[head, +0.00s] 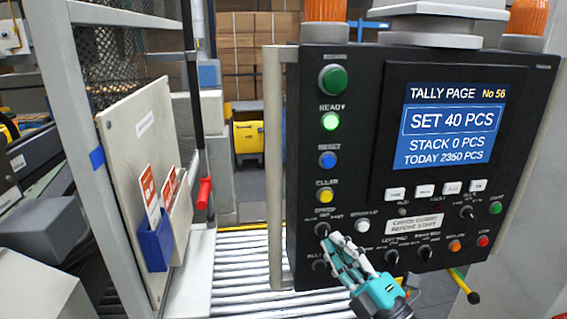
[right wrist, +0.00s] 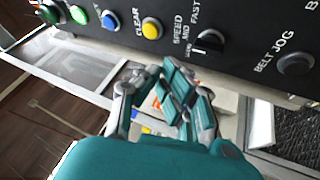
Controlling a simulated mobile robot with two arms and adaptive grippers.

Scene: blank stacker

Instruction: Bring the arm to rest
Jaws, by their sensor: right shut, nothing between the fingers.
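My right gripper (head: 335,241) is in front of the lower left of a black control panel (head: 360,110), with its fingers closed together and empty. It covers part of the lower row of knobs. In the right wrist view my right gripper (right wrist: 170,80) is just below the panel face, near the black speed knob (right wrist: 208,42). The speed knob also shows in the head view (head: 322,229), just above the fingertips. I cannot tell whether the fingertips touch the panel. My left gripper is out of view.
The panel's screen (head: 448,125) reads SET 40 PCS, STACK 0 PCS. The green READY lamp (head: 330,121) is lit. A metal roller conveyor (head: 240,262) runs below left of the panel. A cream board (head: 140,140) with a blue holder (head: 156,240) stands at left, beside a grey post.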

